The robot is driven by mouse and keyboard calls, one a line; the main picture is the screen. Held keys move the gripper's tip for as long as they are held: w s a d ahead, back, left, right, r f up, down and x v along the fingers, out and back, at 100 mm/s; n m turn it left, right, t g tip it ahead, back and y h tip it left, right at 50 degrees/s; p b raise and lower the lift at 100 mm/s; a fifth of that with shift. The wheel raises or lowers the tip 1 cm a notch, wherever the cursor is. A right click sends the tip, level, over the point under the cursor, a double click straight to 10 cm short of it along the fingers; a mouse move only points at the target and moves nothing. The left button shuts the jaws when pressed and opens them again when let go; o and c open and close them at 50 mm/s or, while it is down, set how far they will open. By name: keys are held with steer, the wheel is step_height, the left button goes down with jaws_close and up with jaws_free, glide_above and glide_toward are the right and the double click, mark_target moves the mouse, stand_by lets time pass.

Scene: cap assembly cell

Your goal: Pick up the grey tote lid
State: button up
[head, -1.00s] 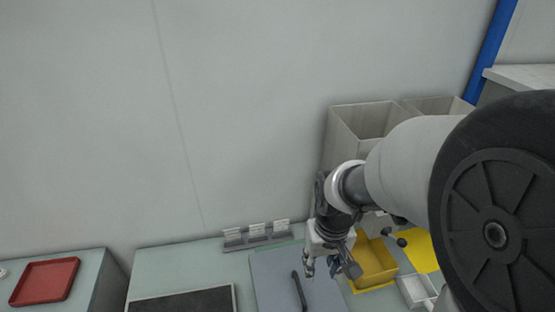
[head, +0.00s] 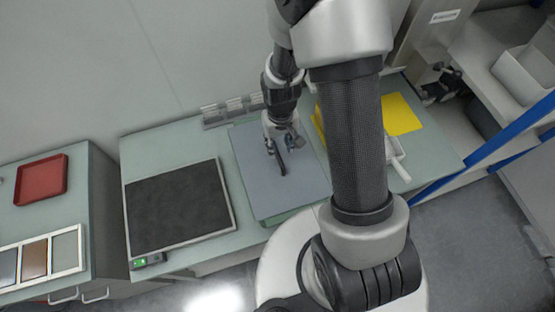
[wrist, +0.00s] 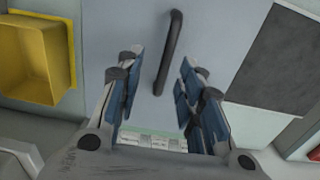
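The grey tote lid (head: 264,193) is a flat blue-grey panel lying on the pale green bench, with a dark bar handle (head: 281,162) on top. In the wrist view the lid (wrist: 220,48) fills the middle, and its handle (wrist: 169,50) runs up from between the fingers. My gripper (head: 283,147) is over the far part of the lid, near the handle. In the wrist view its blue-padded fingers (wrist: 158,90) are spread apart with nothing between them touching. The height of the fingers above the handle is hard to judge.
A black mat (head: 178,207) lies left of the lid. A yellow bin (wrist: 37,58), a yellow sheet (head: 402,115) and a white tray (head: 396,156) are on the other side. Small holders (head: 232,109) stand along the wall. A red tray (head: 41,180) sits far left.

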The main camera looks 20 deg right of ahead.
mark_target(278, 154)
steer(key=f, duration=0.3)
steer(key=f+b, duration=0.1)
steer(key=f, duration=0.1)
steer(key=shift+a+f, duration=0.35)
steer(key=shift+c, duration=0.6)
jaws_close()
